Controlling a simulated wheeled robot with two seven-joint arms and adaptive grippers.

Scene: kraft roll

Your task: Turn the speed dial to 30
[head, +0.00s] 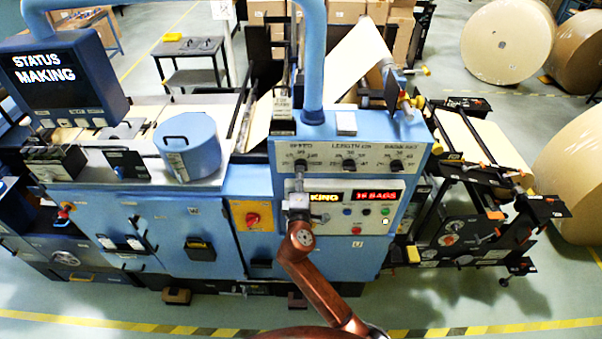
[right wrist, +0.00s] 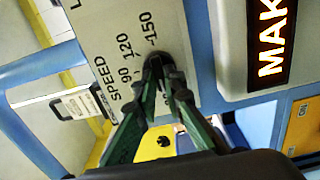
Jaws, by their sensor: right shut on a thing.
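The speed dial (head: 300,164) is the leftmost of three dark dials on the blue machine's upper panel. My right gripper (head: 299,180) reaches it from below and is shut on it. In the right wrist view, the two green-black fingers of my right gripper (right wrist: 165,76) close around the dark knob. The speed scale (right wrist: 124,72) shows SPEED and the marks 90, 120 and 150. The fingers hide the rest of the scale and the knob's pointer, so I cannot read its setting. My left gripper is not in view.
The length dial (head: 348,164) and a third dial (head: 396,165) sit to the right. Below are a lit display (head: 377,196), small buttons and a yellow plate with a red rotary switch (head: 252,218). A status screen (head: 60,75) reads STATUS MAKING. Large paper rolls (head: 507,42) stand behind.

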